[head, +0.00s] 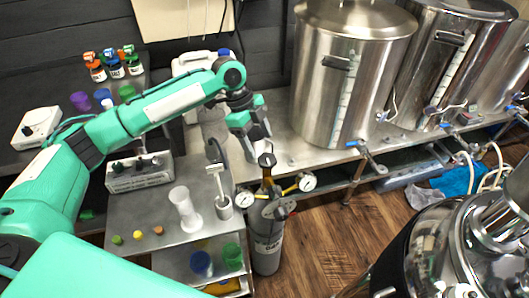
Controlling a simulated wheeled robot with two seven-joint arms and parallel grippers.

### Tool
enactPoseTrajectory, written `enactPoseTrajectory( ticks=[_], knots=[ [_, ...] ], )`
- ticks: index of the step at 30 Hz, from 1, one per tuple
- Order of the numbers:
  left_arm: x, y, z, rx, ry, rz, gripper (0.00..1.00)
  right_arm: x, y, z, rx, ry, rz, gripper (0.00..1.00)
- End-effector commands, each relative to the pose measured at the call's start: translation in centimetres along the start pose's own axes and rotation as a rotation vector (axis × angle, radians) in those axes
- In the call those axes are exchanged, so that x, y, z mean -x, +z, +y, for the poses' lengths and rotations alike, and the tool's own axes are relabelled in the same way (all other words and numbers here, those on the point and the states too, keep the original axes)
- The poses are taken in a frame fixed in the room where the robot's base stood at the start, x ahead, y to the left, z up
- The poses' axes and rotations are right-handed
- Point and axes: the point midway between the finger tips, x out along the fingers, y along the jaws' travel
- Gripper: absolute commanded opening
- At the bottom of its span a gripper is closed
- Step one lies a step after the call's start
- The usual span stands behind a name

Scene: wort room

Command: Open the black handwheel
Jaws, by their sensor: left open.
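The black handwheel (267,160) sits on top of the brass valve of a grey gas cylinder (266,247). Two round gauges flank the valve, a left gauge (244,199) and a right gauge (306,181). My left gripper (257,148) points down from above, with its fingertips close over the handwheel. It is open. I cannot tell whether the fingers touch the wheel or stand around it, as they partly cover it. My right gripper is not in view.
Steel kettles, the nearest one (335,85), stand on a steel bench behind and right. A steel cart (150,215) left of the cylinder holds a white spool-shaped piece (185,209) and a control box (139,172). A shiny steel vessel (440,255) fills the lower right. Wooden floor (335,240) is free between.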

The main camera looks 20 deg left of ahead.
Motion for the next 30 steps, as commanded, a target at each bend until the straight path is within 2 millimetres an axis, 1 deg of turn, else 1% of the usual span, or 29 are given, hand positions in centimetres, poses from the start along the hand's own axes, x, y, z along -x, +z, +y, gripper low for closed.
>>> enactPoseTrajectory(
  ticks=[1, 3, 6, 9, 13, 21, 23, 24, 26, 27, 28, 30],
  knots=[
    [-1.0, 0.0, 0.1, 0.001, 0.004, 0.001, 0.70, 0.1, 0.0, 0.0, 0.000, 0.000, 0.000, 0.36],
    [-2.3, 0.0, 0.0, 0.000, 0.003, 0.000, 0.70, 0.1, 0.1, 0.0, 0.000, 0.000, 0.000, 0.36],
    [-3.8, -0.1, 0.0, 0.000, 0.003, 0.001, 0.70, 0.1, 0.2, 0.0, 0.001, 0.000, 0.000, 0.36],
    [-4.7, 0.0, 0.0, 0.000, 0.001, 0.001, 0.70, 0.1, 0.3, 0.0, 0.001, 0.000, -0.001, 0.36],
    [-5.3, 0.0, 0.0, -0.001, 0.000, 0.000, 0.70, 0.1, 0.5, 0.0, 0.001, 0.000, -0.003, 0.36],
    [-5.5, 0.0, 0.0, 0.000, 0.000, 0.000, 0.70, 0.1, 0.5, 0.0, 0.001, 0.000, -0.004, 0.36],
    [-5.5, 0.0, 0.0, 0.000, 0.000, 0.000, 0.58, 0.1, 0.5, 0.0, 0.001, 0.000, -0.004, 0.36],
    [-5.5, 0.0, 0.0, 0.000, 0.000, 0.000, 0.50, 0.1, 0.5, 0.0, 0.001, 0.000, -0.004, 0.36],
    [-5.5, 0.0, 0.0, 0.000, 0.000, 0.000, 0.38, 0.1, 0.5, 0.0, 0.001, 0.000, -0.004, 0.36],
    [-5.5, 0.0, 0.0, 0.000, 0.000, 0.000, 0.30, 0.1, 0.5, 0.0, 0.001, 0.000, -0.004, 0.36],
    [-5.5, 0.0, 0.0, 0.000, 0.000, 0.000, 0.26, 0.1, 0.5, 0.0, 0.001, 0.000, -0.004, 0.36],
    [-5.5, 0.0, 0.0, 0.000, 0.000, 0.000, 0.26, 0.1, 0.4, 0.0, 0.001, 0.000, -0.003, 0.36]
  ],
)
